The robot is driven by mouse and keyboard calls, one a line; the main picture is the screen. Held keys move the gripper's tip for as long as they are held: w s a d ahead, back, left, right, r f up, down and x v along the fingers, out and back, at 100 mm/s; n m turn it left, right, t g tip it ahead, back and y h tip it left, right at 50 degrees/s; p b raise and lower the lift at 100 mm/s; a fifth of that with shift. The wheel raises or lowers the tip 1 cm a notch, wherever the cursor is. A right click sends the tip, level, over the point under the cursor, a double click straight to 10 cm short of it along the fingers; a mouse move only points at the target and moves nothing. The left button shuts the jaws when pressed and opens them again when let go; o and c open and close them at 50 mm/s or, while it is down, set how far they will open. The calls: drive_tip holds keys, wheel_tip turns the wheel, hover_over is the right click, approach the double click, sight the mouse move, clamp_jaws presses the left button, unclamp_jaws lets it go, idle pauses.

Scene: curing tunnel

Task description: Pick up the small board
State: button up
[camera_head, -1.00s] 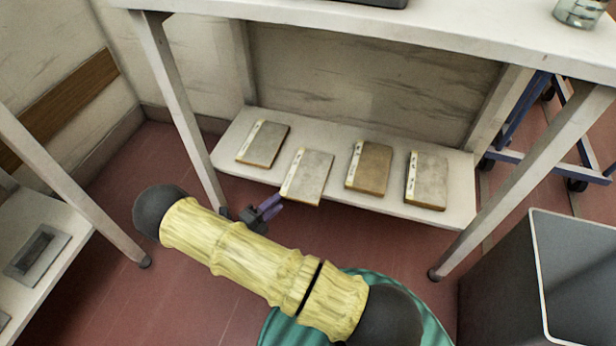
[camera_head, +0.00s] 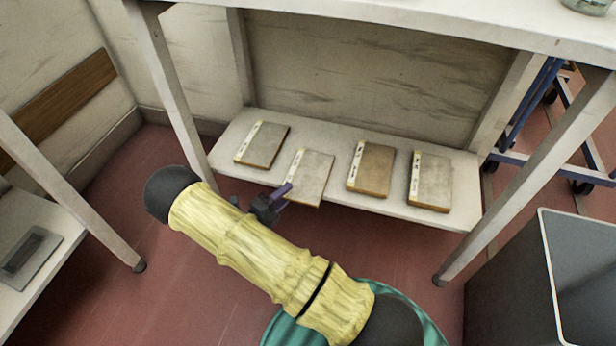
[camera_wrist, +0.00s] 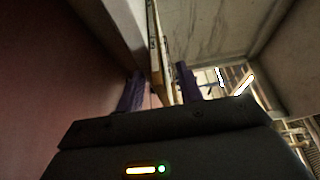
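Several similar flat boards with pale label strips lie in a row on the white lower shelf (camera_head: 235,178). The second board from the left (camera_head: 312,176) juts slightly over the shelf's front edge. My gripper (camera_head: 287,190) is at that board's front left corner. In the wrist view my gripper (camera_wrist: 160,86) is open, its two purple fingers apart. The thin edge of a board (camera_wrist: 158,55) shows between the fingers, with gaps visible beside it. Whether a finger touches it cannot be told.
The other boards are at the left (camera_head: 262,146), right of middle (camera_head: 371,169) and far right (camera_head: 431,181). Table legs stand at the left (camera_head: 175,95) and right (camera_head: 530,180). A grey bin (camera_head: 545,285) is at the lower right. A white table (camera_head: 35,285) stands left.

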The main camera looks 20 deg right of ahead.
clamp_jaws()
drive_tip(key=shift+r, duration=0.1)
idle(0.3)
wheel_tip(320, 180, up, 10)
drive_tip(key=p, duration=0.6)
idle(0.3)
